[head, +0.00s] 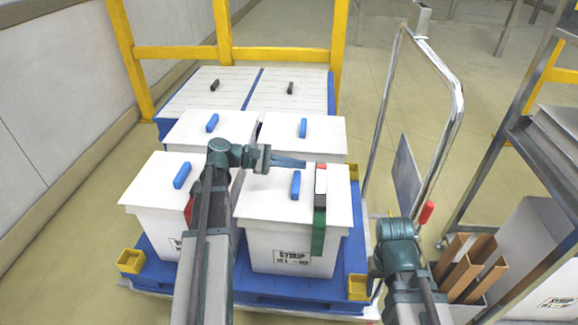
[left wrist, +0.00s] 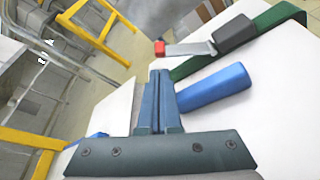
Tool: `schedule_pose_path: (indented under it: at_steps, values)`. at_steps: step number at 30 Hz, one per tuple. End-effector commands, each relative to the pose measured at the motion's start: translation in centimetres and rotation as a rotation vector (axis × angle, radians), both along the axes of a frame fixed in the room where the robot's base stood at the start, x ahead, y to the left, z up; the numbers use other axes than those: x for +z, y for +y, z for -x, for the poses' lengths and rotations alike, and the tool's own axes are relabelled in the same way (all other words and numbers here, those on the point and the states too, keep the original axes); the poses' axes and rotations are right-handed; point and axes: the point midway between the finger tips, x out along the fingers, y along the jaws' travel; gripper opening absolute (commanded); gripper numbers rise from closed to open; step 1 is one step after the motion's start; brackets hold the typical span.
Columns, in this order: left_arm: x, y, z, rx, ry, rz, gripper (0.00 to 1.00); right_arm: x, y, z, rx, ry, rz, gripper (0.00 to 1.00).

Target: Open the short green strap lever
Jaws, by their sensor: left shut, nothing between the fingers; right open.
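A short green strap (head: 319,232) runs down the front of the front right white box and over its lid edge. Its metal lever (head: 321,180) with a red tip lies along the lid's right side. The left wrist view shows the lever (left wrist: 190,48), its dark buckle (left wrist: 236,33) and the green strap (left wrist: 275,28). My left gripper (head: 304,164) is shut and empty over the lid, left of the lever's tip. Its fingertips (left wrist: 159,72) appear close below the red tip in the left wrist view; contact is unclear. My right gripper is hidden; only its arm shows.
A blue lid handle (head: 296,185) stands beside the lever and also shows in the left wrist view (left wrist: 213,89). Several white boxes stand on a blue pallet (head: 290,290). A metal cart rail (head: 455,130) and shelf rack are at right. Yellow rails (head: 225,35) stand behind.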

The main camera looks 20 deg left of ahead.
Motion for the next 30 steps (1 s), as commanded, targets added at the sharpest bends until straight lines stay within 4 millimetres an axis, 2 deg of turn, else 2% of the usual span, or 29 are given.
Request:
schedule_pose_path:
  at_steps: [3, 10, 30]
  values:
    - [-0.8, -1.8, -0.9, -0.002, 0.0, -0.001, 0.0, -0.8, 0.0, 0.0, 0.001, 0.0, -0.001, 0.62]
    - [-1.3, -4.0, -2.1, -0.002, 0.001, 0.0, 0.0, -1.3, 0.0, 0.0, 0.001, 0.0, -0.001, 0.62]
    - [-1.2, -4.5, -2.2, 0.0, -0.026, -0.008, 0.0, -1.3, 0.0, 0.0, 0.001, 0.0, -0.001, 0.62]
